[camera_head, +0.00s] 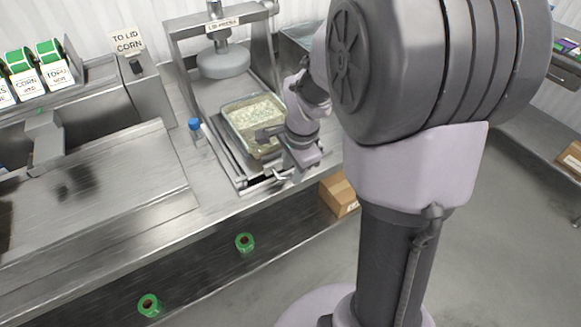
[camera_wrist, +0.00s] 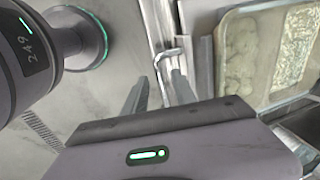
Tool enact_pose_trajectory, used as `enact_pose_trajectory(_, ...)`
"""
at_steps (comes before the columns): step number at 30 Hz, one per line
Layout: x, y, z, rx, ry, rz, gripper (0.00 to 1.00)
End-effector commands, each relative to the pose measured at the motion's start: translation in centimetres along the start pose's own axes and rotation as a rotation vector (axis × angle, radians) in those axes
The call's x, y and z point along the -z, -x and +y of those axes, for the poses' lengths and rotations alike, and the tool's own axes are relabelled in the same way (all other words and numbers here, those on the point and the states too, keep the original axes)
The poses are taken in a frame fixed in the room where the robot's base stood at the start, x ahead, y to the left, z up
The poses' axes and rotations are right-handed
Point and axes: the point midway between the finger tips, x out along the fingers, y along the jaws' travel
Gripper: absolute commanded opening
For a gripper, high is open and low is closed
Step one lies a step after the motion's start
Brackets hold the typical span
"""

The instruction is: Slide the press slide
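The lid press (camera_head: 180,75) is a metal frame with a round press head (camera_head: 222,62) and a "LID PRESS" label. Its slide (camera_head: 238,172) reaches out toward the counter's front edge and carries a clear tray (camera_head: 228,122) of pale food, which also shows in the wrist view (camera_wrist: 240,60). A bent metal handle (camera_wrist: 168,56) is at the slide's front. My gripper (camera_head: 283,172) is low beside this front end. In the wrist view, my gripper's two fingers (camera_wrist: 159,92) stand apart near the handle. I cannot tell whether they touch it.
A blue-capped bottle (camera_head: 196,130) stands left of the slide. Label rolls (camera_head: 50,65) and a "TO LID CORN" sign (camera_head: 127,40) are at the back left. Green rolls (camera_head: 245,242) show below the counter edge. A cardboard box (camera_head: 340,195) is under the counter. The counter (camera_head: 150,165) on the left has free room.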

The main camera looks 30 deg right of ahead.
Motion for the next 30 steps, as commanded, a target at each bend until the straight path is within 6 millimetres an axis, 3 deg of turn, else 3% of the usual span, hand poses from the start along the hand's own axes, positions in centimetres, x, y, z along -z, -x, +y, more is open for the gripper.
enact_pose_trajectory(5,-0.01,0.06,-0.02,0.000,0.000,0.000,0.33)
enact_pose_trajectory(10,-0.01,0.07,-0.01,0.000,0.000,0.000,0.01)
enact_pose_trajectory(11,-0.01,0.07,-0.01,0.000,0.000,0.000,0.00)
enact_pose_trajectory(30,-0.01,0.09,-0.02,0.000,0.000,0.000,0.00)
